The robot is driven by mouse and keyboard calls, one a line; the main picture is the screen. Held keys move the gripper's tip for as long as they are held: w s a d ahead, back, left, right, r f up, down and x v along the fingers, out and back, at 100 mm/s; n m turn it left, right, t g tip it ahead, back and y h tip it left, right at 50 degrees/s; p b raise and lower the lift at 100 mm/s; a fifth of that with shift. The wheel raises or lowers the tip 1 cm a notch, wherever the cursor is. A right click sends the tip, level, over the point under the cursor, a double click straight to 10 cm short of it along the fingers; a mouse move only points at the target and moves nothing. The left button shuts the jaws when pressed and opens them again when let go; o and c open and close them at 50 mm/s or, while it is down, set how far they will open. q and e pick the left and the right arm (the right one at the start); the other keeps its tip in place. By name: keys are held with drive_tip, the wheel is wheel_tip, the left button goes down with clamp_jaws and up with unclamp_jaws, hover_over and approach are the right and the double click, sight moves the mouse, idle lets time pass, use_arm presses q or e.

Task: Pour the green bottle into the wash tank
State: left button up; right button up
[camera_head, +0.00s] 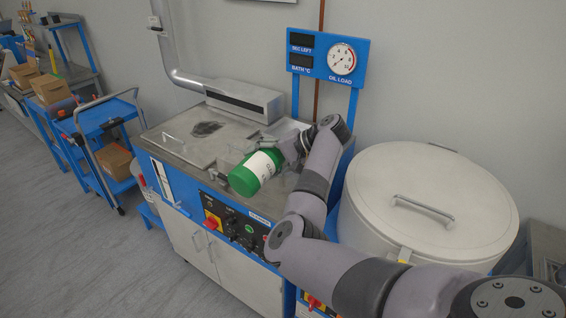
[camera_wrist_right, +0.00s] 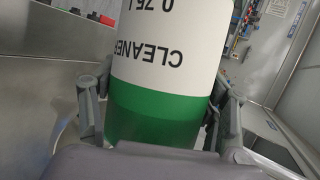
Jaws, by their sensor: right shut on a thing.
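The bottle's mouth is hidden in both views, and I cannot tell whether liquid is flowing. My left gripper is not in view.
A gauge panel (camera_head: 328,57) marked "OIL LOAD" stands behind the tank. A large round lidded drum (camera_head: 428,205) stands at the right. A blue cart (camera_head: 98,122) with a cardboard box (camera_head: 115,161) is at the left. Grey floor (camera_head: 75,250) is clear at the front left.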

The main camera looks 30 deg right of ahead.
drive_tip(key=shift+m+y+p, duration=0.3)
drive_tip(key=shift+y+p, duration=0.1)
drive_tip(key=shift+p, duration=0.15)
idle(2.3)
drive_tip(key=shift+w+d+r+m+y+p, duration=0.1)
drive_tip(key=shift+d+r+m+y+p, duration=0.1)
drive_tip(key=shift+r+m+y+p, duration=0.55)
idle(1.3)
drive_tip(key=shift+w+d+f+y, duration=0.1)
drive_tip(key=shift+d+f+y, duration=0.15)
drive_tip(key=shift+f+y, duration=0.15)
idle(1.3)
drive_tip(key=shift+w+d+r+m+y, duration=0.1)
drive_tip(key=shift+d+r+m+y, duration=0.2)
drive_tip(key=shift+r+m+y, duration=0.4)
idle(0.7)
